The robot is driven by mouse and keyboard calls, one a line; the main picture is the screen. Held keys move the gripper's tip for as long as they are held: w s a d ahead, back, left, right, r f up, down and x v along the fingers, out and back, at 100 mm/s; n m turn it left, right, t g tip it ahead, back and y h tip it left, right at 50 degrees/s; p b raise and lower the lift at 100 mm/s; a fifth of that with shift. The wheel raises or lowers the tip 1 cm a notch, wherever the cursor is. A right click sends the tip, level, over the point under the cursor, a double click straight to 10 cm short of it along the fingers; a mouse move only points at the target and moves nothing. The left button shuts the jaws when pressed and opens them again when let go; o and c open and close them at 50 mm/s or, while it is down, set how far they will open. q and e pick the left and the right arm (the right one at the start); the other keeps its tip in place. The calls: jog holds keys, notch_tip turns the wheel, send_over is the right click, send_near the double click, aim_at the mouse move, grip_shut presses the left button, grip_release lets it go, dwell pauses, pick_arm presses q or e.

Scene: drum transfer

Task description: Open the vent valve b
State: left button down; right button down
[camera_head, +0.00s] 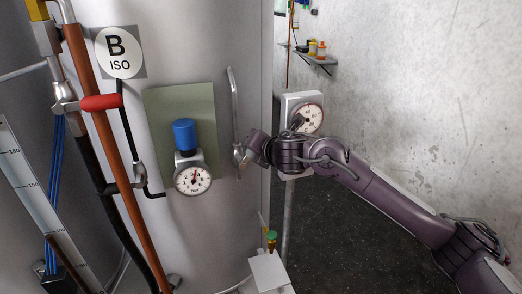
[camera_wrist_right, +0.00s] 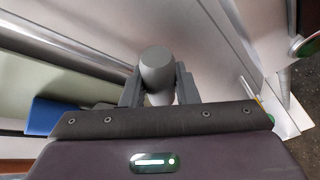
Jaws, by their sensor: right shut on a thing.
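The drum (camera_head: 215,70) marked "B ISO" stands upright in the head view. My right gripper (camera_head: 248,155) is at its right side, by the lower end of a vertical grey metal bar (camera_head: 233,105). In the right wrist view my right gripper (camera_wrist_right: 158,88) is shut on a grey rounded handle (camera_wrist_right: 157,66), with one finger on each side. I cannot tell for sure whether this handle is vent valve b; the fingers hide its lower part. My left gripper is not in view.
A blue-capped regulator with a gauge (camera_head: 193,180) sits on a green plate (camera_head: 205,104) left of my gripper. A red-handled lever (camera_head: 101,102) is on the pipework further left. Another gauge (camera_head: 309,118) stands behind my right wrist. A green-topped knob (camera_head: 271,236) is below.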

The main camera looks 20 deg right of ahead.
aim_at(242, 162)
jog(key=a+n+h, duration=0.1)
jog(key=a+r+n+h+b, duration=0.1)
jog(key=n, duration=0.1)
jog(key=shift+a, duration=0.2)
jog(key=shift+s+a+r+n+h+b, duration=0.1)
jog(key=shift+a+r+n+h+b, duration=0.1)
jog(key=shift+a+n+h+b, duration=0.8)
jog(key=c, duration=1.1)
grip_release()
jog(key=p+v, duration=0.3)
jog(key=v, duration=0.4)
jog(key=shift+s, duration=0.4)
